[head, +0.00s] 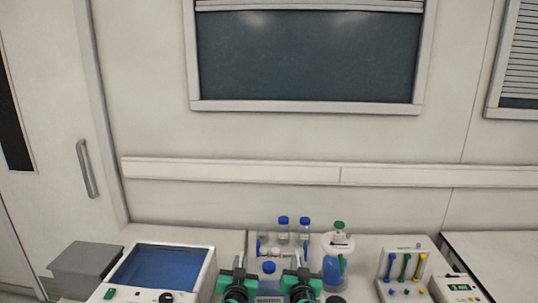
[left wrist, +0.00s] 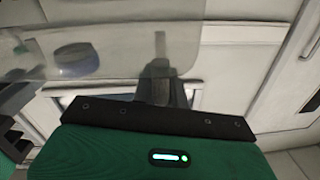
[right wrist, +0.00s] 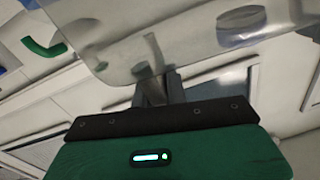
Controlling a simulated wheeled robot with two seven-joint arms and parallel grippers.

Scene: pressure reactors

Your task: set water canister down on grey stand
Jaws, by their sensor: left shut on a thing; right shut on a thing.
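The water canister (head: 268,283), clear with a blue cap, is between my two grippers at the bottom of the head view. My left gripper (head: 240,263) is shut on its left side and my right gripper (head: 299,263) on its right side. Its see-through wall fills the top of the left wrist view (left wrist: 125,35) and of the right wrist view (right wrist: 180,45). Its base is out of sight, so I cannot tell what is below it. A grey block (head: 85,258) stands at far left; I cannot tell if it is the grey stand.
A device with a blue window (head: 160,267) is left of the grippers. Blue-capped bottles (head: 283,232) stand behind the canister. A white-lidded vessel (head: 338,255), a rack of coloured pipettes (head: 404,267) and a small meter (head: 460,288) are to the right.

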